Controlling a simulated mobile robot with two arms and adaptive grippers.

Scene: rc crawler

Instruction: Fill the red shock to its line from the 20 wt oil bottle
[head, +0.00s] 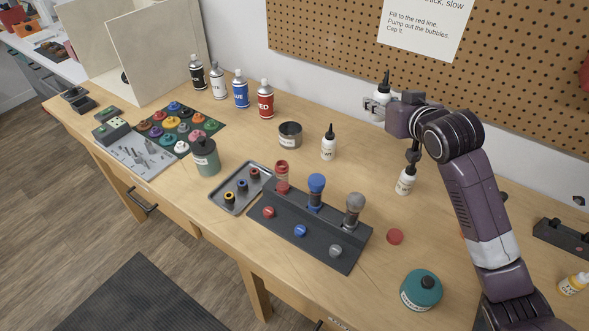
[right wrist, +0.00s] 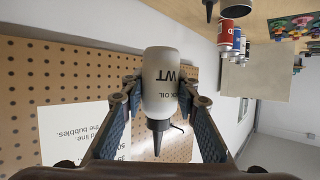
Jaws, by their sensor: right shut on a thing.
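My right gripper (head: 374,106) is shut on a white oil bottle with a black nozzle (head: 384,82), up by the pegboard. In the right wrist view the bottle (right wrist: 160,85) sits between both fingers; its label reads "WT" and "OIL", but the number is not legible. The bottle is upright, nozzle up. The red shock (head: 282,178) stands at the left end of the dark shock stand (head: 345,262), left of and nearer than the gripper. Its fill line and oil level are too small to tell. My left gripper is out of view.
Two similar white bottles stand on the bench, one behind the stand (head: 329,148) and one right of it (head: 405,184). Blue (head: 316,186) and grey (head: 354,206) shocks share the stand. A grey cup (head: 290,135), parts tray (head: 228,202) and teal jar (head: 421,291) are nearby.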

